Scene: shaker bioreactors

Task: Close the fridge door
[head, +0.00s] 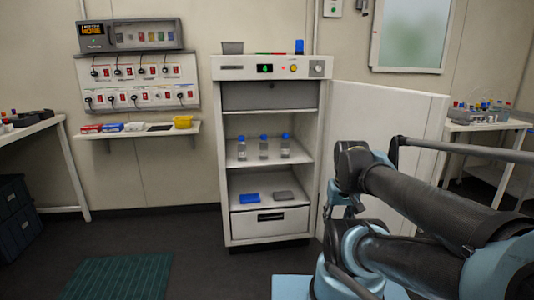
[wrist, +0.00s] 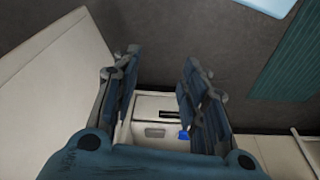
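The fridge (head: 269,180) stands against the back wall, and its interior shows. Its white door (head: 385,125) is swung wide open to the right, partly hidden behind my arm. Inside, several blue-capped bottles (head: 263,147) stand on the middle shelf, with a blue item (head: 249,198) and a grey item (head: 283,195) below. In the wrist view my gripper (wrist: 160,75) has its two fingers spread apart with nothing between them. The drawer front of the fridge (wrist: 155,104) shows beyond them, and a pale panel, seemingly the door (wrist: 50,75), lies to the left. The gripper is not clear in the head view.
A wall shelf (head: 135,133) with small boxes and a yellow tub is left of the fridge. Side tables stand at the far left (head: 35,128) and right (head: 490,124). A green mat (head: 115,277) lies on the floor. The floor before the fridge is mostly clear.

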